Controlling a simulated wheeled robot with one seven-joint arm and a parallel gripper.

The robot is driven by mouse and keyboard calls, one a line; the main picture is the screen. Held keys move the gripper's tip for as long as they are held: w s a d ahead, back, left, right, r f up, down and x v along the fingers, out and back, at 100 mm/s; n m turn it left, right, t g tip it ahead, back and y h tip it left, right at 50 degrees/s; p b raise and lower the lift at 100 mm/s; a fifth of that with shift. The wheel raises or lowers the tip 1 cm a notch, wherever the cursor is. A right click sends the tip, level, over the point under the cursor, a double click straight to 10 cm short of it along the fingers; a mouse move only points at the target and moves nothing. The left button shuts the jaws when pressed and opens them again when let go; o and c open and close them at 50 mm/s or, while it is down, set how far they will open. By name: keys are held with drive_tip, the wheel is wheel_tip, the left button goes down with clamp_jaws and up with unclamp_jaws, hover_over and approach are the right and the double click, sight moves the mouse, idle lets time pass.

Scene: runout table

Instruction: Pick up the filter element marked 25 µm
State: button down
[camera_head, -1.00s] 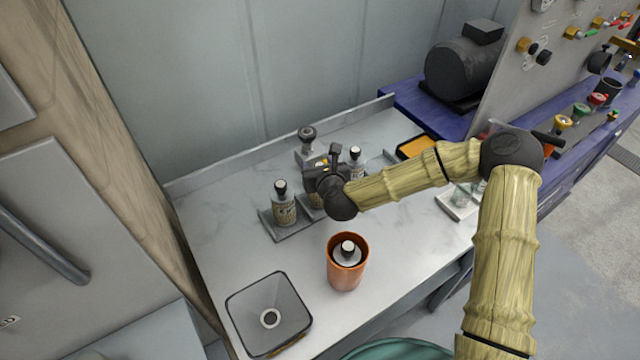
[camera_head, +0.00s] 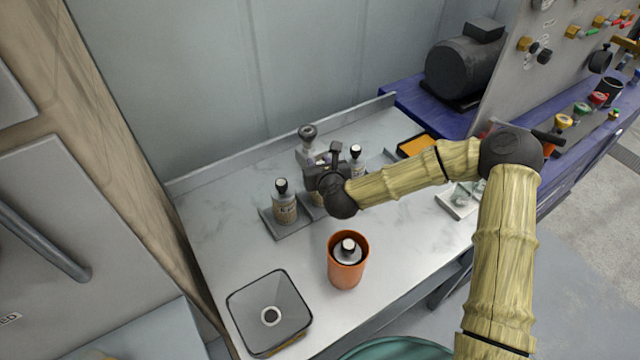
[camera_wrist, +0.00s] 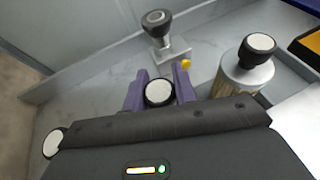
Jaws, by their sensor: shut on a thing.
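Filter elements with black-and-white knobs stand in a row on a grey rack (camera_head: 288,231) on the table. The left one (camera_head: 285,207) shows a label that I cannot read. The right one (camera_head: 356,160) also shows in the wrist view (camera_wrist: 245,68). My gripper (camera_head: 322,170) is at the middle one, mostly hidden behind the gripper and arm. In the wrist view the purple fingers of my gripper (camera_wrist: 159,92) are on both sides of the middle element's knob (camera_wrist: 159,93), shut on it. I cannot read the 25 µm mark on any element.
An orange cup (camera_head: 347,270) with a knobbed element inside stands in front of the rack. A small knobbed stand (camera_head: 308,140) is behind the rack. A yellow-orange tray (camera_head: 416,146) lies at right.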

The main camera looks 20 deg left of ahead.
drive_tip(key=shift+r, duration=0.1)
wheel_tip(320, 180, up, 10)
drive_tip(key=shift+f+b, duration=0.1)
drive_tip(key=shift+b, duration=0.45)
idle(0.4)
